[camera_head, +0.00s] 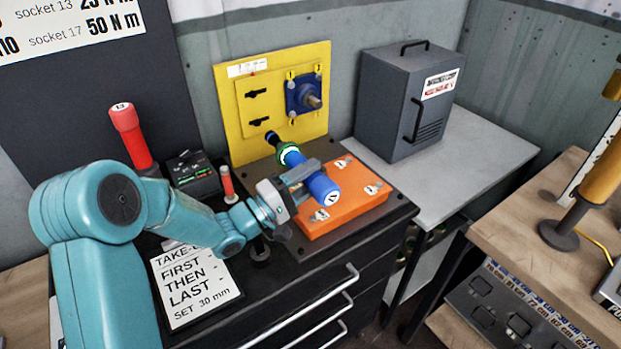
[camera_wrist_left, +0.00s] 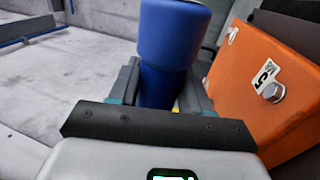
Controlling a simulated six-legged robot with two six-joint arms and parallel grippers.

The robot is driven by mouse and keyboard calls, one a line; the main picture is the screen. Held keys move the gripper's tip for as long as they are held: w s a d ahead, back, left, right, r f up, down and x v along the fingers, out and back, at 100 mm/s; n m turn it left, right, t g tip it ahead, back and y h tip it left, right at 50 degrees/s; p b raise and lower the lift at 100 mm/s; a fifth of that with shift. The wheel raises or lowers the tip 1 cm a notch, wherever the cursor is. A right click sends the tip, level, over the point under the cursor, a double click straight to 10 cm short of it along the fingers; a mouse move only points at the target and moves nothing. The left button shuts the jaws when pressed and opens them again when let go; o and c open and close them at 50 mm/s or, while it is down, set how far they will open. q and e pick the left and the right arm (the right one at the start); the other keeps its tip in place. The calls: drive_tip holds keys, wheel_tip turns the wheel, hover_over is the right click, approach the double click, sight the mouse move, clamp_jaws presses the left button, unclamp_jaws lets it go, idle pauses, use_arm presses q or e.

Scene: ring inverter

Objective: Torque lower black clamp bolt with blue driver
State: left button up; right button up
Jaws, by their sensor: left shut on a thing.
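The blue driver (camera_head: 322,187) has a glowing green ring near its front and a black tip. My left gripper (camera_head: 304,174) is shut around its handle and holds it above the orange box. The handle also shows between the fingers in the left wrist view (camera_wrist_left: 172,45). The driver's tip points up and left towards the yellow panel (camera_head: 290,78). The lower black clamp bolt (camera_head: 260,121) sits on the panel's left half, below a similar upper black one (camera_head: 257,93). The tip is just below and right of the lower one; I cannot tell whether they touch. My right gripper is out of view.
The orange box (camera_head: 345,208) with several bolts lies under the driver. A red driver (camera_head: 130,135) stands at the left near a dark device (camera_head: 193,175) and a smaller red-handled tool (camera_head: 227,184). A grey cabinet (camera_head: 400,105) stands to the right.

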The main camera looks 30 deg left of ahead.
sight(282, 159)
use_arm(q)
drive_tip(key=shift+w+a+r, duration=0.1)
drive_tip(key=shift+w+a, duration=0.4)
drive_tip(key=shift+a, duration=0.35)
drive_tip(key=shift+w+a+f, duration=0.1)
drive_tip(key=shift+w+a, duration=0.4)
drive_tip(key=shift+a, duration=0.4)
drive_tip(key=shift+w+a+r, duration=0.1)
drive_tip(key=shift+w+a, duration=0.4)
drive_tip(key=shift+a, duration=0.35)
drive_tip(key=shift+w+a+r+p, duration=0.1)
drive_tip(key=shift+w+a+p, duration=0.2)
drive_tip(key=shift+a, duration=0.3)
drive_tip(key=shift+w+a+r+p, duration=0.15)
drive_tip(key=shift+w+a, duration=0.2)
drive_tip(key=shift+a, duration=0.2)
idle(1.2)
drive_tip(key=shift+f, duration=0.1)
drive_tip(key=shift+s+d+f, duration=0.1)
drive_tip(key=shift+s+d, duration=0.35)
drive_tip(key=shift+d, duration=0.3)
drive_tip(key=shift+s+d+r, duration=0.1)
drive_tip(key=shift+s+d, duration=0.3)
drive_tip(key=shift+d, duration=0.35)
drive_tip(key=shift+s+d+f, duration=0.1)
drive_tip(key=shift+s+d, duration=0.35)
drive_tip(key=shift+d, duration=0.3)
